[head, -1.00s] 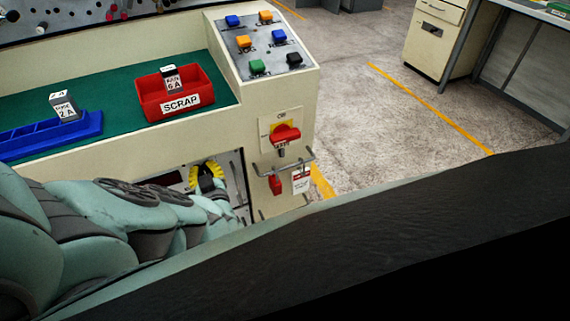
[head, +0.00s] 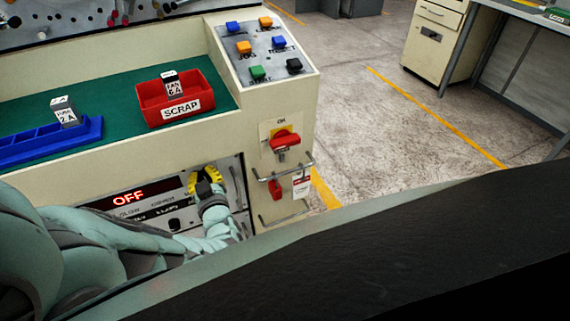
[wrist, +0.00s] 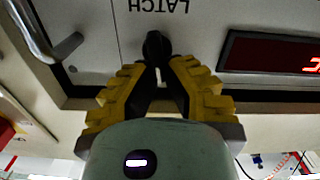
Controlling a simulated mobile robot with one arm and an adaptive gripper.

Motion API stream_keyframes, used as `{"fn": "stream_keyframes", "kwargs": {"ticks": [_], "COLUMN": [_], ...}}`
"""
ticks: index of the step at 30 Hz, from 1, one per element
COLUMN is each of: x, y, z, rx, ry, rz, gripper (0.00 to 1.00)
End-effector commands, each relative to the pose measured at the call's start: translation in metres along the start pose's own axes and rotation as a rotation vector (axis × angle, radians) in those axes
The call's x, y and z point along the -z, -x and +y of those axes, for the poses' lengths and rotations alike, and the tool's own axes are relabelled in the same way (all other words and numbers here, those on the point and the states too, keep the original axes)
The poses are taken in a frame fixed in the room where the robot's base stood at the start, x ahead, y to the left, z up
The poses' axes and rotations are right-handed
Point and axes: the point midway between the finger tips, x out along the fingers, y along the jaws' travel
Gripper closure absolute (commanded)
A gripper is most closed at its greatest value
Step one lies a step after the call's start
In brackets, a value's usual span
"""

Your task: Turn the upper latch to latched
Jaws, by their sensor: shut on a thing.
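The upper latch (wrist: 157,48) is a small black knob on a grey panel, beneath the upside-down word LATCH in the wrist view. My gripper (wrist: 158,75) has yellow padded fingers, and its dark tips are closed around the latch from both sides. In the head view my gripper (head: 205,180) is at the upper right part of the panel, below the green worktop. There my fingers hide the latch. Which way the latch is turned is hard to tell.
A red display (head: 130,195) reading OFF is on the panel left of my gripper. A metal handle (wrist: 45,35) stands out beside the latch. A red rotary switch (head: 284,138) and a rail with hanging tags (head: 302,186) are to the right. A red SCRAP bin (head: 150,103) sits above.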

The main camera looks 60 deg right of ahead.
Motion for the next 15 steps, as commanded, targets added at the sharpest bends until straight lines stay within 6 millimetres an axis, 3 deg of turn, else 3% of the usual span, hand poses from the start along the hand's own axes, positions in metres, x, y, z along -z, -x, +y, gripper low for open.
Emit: {"fn": "stream_keyframes", "kwargs": {"ticks": [15], "x": [-0.0016], "y": [0.0003], "z": [-0.0038], "rx": [0.006], "ry": [0.049], "rz": [-0.004], "gripper": [1.00]}}
